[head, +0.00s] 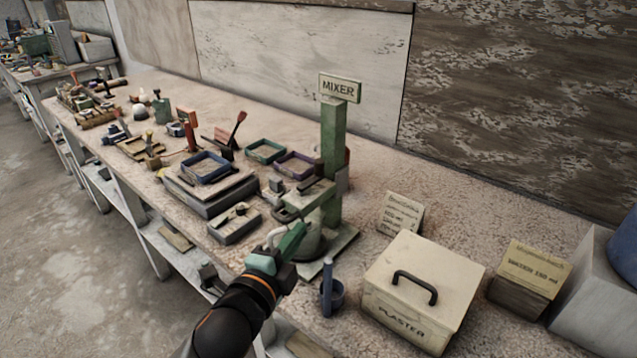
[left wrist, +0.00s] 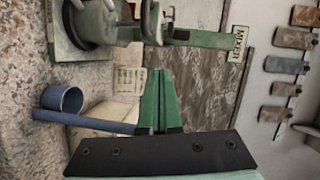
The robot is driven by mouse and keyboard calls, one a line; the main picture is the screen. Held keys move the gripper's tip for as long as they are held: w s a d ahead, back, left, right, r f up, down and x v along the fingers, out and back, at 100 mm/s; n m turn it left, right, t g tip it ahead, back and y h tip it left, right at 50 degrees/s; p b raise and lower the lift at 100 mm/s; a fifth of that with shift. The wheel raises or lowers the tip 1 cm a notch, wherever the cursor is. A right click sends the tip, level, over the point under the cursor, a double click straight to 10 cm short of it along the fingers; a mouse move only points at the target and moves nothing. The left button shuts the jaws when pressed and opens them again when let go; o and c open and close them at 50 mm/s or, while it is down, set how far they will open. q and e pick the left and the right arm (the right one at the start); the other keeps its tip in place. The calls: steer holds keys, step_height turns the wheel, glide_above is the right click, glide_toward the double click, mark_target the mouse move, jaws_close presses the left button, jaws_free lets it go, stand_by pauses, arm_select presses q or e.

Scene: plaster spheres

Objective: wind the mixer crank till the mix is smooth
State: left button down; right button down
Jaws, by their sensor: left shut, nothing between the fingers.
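The mixer (head: 333,150) is a green post on a flat base with a MIXER sign on top. A dark arm and rounded grey parts, which may include the crank, sit low on its left side; it also shows at the top of the left wrist view (left wrist: 195,38). A pot (left wrist: 92,22) stands at its base, its contents hidden. My left gripper (head: 300,230) is shut and empty, with its green fingers in front of the mixer's lower part. Its fingers stand together in the left wrist view (left wrist: 160,72). Whether they touch the mixer is unclear. My right gripper is not in view.
A blue long-handled cup (head: 333,298) stands just right of my left gripper, near the bench edge. A lidded PLASTER box (head: 425,275) and a labelled WATER block (head: 525,280) stand farther right. Trays (head: 207,168) and tools crowd the bench to the left.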

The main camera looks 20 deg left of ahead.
arm_select(q)
step_height(320, 180, up, 3)
steer(key=w+d+m+t+h, duration=0.1)
steer(key=m, duration=0.1)
glide_toward(317, 168)
steer(key=w+d, duration=0.3)
steer(key=d, duration=0.2)
steer(key=w+a, duration=0.1)
steer(key=w+a+p, duration=0.1)
steer(key=w, duration=0.1)
steer(key=shift+w+f, duration=0.1)
steer(key=shift+f, duration=0.15)
steer(key=shift+w+a, duration=0.3)
steer(key=shift+w, duration=0.05)
steer(key=shift+w+n+y+b, duration=0.15)
steer(key=shift+n+y, duration=0.25)
steer(key=shift+y, duration=0.4)
steer(key=shift+w+n+y+b, duration=0.1)
steer(key=shift+n+y+b, duration=0.25)
steer(key=shift+y, duration=0.45)
steer(key=shift+w+a+n+y, duration=0.1)
steer(key=shift+w+n+y, duration=0.05)
steer(key=shift+n+y, duration=0.65)
steer(key=shift+w+a+r+m+p, duration=0.1)
steer(key=shift+w+a+m+p, duration=0.15)
steer(key=shift+p, duration=0.15)
steer(key=shift+w+a+p, duration=0.3)
steer(key=shift+p, duration=0.4)
